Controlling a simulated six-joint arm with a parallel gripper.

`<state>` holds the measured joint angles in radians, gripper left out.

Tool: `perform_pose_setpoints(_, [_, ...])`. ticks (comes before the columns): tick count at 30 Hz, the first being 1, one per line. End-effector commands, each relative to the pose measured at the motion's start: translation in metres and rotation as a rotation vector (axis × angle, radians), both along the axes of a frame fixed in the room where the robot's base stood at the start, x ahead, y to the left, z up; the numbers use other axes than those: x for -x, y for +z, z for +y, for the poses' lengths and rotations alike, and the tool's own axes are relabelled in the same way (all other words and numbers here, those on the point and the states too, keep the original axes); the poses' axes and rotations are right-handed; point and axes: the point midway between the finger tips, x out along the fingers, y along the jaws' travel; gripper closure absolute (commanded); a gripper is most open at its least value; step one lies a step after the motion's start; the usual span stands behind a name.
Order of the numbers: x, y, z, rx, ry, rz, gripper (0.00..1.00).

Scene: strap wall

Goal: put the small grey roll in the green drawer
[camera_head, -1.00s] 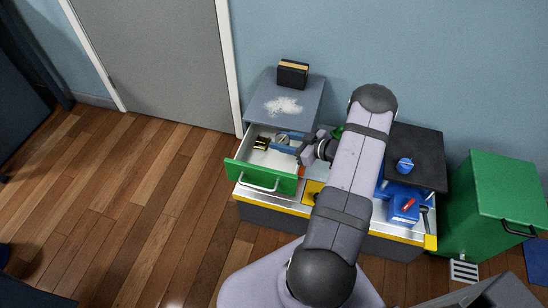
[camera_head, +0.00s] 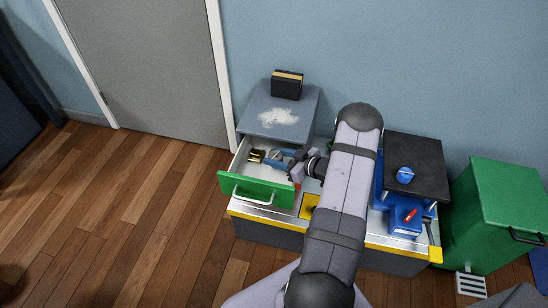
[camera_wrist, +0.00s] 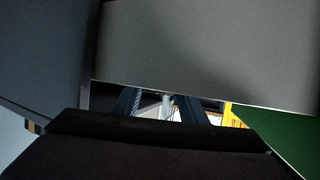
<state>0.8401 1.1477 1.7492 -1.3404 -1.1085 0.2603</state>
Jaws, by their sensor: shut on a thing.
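The green drawer (camera_head: 253,192) is pulled open on the left of the workbench, with a green front and a white inside. My gripper (camera_head: 295,168) is over the drawer's right side in the head view. In the wrist view my gripper (camera_wrist: 160,110) has its two dark fingers close around a small pale grey piece (camera_wrist: 168,104), seemingly the small grey roll. Most of it is hidden, and the roll cannot be made out in the head view. I cannot tell its height above the drawer floor.
Brass-and-black pieces (camera_head: 256,155) and a blue thing (camera_head: 279,157) lie inside the drawer. A grey cabinet top (camera_head: 251,118) with a black box (camera_head: 287,85) stands behind. Blue equipment (camera_head: 403,211) and a green bin (camera_head: 507,215) stand to the right. The floor at left is clear.

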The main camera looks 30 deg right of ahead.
Motion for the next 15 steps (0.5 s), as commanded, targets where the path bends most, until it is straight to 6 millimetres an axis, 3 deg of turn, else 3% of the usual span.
perform_pose_setpoints(3, [-0.0001,-0.0101,-0.0002,0.000,0.000,-0.001,0.84])
perform_pose_setpoints(15, [-0.0001,-0.0134,-0.0003,0.000,0.000,-0.001,0.84])
